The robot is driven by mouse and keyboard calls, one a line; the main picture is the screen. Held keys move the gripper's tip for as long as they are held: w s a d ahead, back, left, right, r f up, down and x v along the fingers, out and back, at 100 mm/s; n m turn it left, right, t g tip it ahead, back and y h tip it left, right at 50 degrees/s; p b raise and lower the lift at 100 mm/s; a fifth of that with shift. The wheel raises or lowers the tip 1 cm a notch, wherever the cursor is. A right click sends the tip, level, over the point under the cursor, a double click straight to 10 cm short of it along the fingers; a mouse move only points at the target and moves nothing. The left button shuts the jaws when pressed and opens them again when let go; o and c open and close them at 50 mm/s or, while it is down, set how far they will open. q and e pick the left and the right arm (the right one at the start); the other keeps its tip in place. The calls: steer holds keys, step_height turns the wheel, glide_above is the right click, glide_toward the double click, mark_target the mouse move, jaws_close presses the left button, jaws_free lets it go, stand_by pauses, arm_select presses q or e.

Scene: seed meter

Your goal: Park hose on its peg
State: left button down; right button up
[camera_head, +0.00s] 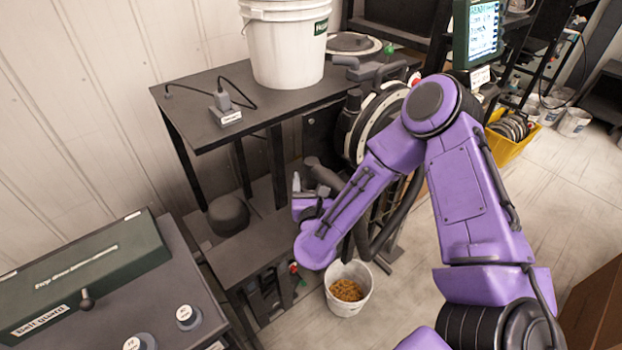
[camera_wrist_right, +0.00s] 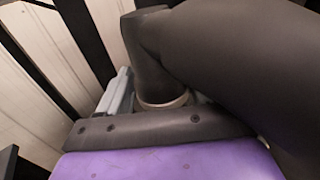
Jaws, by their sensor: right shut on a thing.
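The dark hose (camera_head: 322,174) has its thick end at my right gripper (camera_head: 310,196), beside the seed meter and above the lower shelf. The gripper's jaws are shut on the hose, partly hidden by my purple forearm. In the right wrist view the hose (camera_wrist_right: 235,50) fills much of the picture. Its cuff, with a pale ring (camera_wrist_right: 165,102), lies against a grey finger (camera_wrist_right: 116,92). A black hose length (camera_head: 388,232) hangs below the meter, behind my arm. I cannot make out the peg for certain. My left gripper is not in view.
The round seed meter (camera_head: 384,118) stands behind my right arm. A white bucket (camera_head: 288,48) stands on the dark table (camera_head: 190,100). A small bucket of seed (camera_head: 347,290) is on the floor below. A dark rounded object (camera_head: 228,213) sits on the lower shelf.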

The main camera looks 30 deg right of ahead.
step_height(320, 180, down, 2)
steer(key=shift+s+f+b, duration=0.15)
steer(key=shift+b, duration=0.55)
step_height(320, 180, down, 2)
steer(key=shift+f+b, duration=0.15)
steer(key=shift+b, duration=0.65)
step_height(320, 180, down, 4)
steer(key=b, duration=0.4)
steer(key=shift+r, duration=0.2)
steer(key=shift+a, duration=0.1)
steer(key=shift+f+b, duration=0.5)
steer(key=shift+b, duration=0.2)
steer(key=shift+s+f, duration=0.3)
